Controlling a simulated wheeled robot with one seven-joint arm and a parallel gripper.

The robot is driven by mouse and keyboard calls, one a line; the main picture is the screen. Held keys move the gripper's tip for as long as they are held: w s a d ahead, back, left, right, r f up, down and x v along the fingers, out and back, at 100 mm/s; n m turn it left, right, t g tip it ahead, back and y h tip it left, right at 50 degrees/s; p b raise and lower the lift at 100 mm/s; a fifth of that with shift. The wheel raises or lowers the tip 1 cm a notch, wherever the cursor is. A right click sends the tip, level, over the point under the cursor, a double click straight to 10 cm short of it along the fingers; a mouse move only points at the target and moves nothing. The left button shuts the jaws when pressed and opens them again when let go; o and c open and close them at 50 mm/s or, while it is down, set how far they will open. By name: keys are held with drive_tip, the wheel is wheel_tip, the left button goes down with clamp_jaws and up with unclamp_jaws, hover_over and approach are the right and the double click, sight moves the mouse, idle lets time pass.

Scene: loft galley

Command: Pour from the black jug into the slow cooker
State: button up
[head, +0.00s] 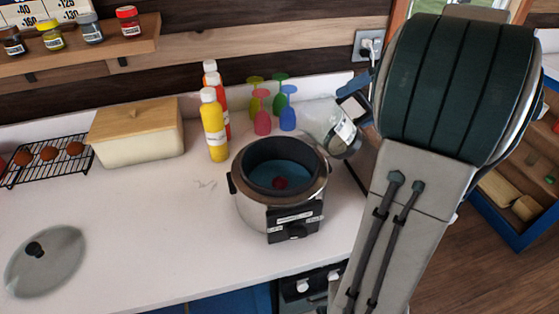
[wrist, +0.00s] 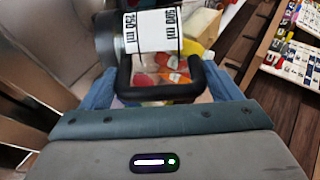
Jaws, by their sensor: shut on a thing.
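The slow cooker (head: 252,207) stands on the white counter in the head view, a silver body with a dark inner pot and a front control panel. Its top is open; inside I see a blue surface and a small dark red round thing. In the head view the jug (head: 343,135) hangs tilted at the cooker's upper right, partly hidden by my arm. I cannot see its contents.
A glass lid (head: 45,262) lies at the counter's front left. Yellow (head: 214,128) and red bottles stand behind the cooker, beside several coloured goblets (head: 288,108). A bread box (head: 136,135) and a wire rack (head: 45,160) stand left. The counter between lid and cooker is clear.

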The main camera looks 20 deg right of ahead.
drive_tip(key=shift+s+d+f+y, duration=0.1)
drive_tip(key=shift+d+f+y, duration=0.15)
drive_tip(key=shift+d+y, duration=0.25)
drive_tip(key=shift+d+f+y, duration=0.2)
drive_tip(key=shift+d+y, duration=0.2)
drive_tip(key=shift+d, duration=0.1)
drive_tip(key=shift+s+d+f+m+t+y+p, duration=0.1)
drive_tip(key=shift+d+f+m+t+y+p, duration=0.2)
drive_tip(key=shift+d+f+y+p, duration=0.8)
drive_tip(key=shift+s+d+f+m+t+y+p, duration=0.1)
drive_tip(key=shift+d+f+m+t+y+p, duration=0.2)
drive_tip(key=shift+y+p, duration=0.9)
drive_tip(key=shift+d+f+m+t+y+p, duration=0.25)
drive_tip(key=shift+d+f+y+p, duration=0.4)
drive_tip(key=shift+p, duration=1.15)
drive_tip(key=shift+d, duration=0.1)
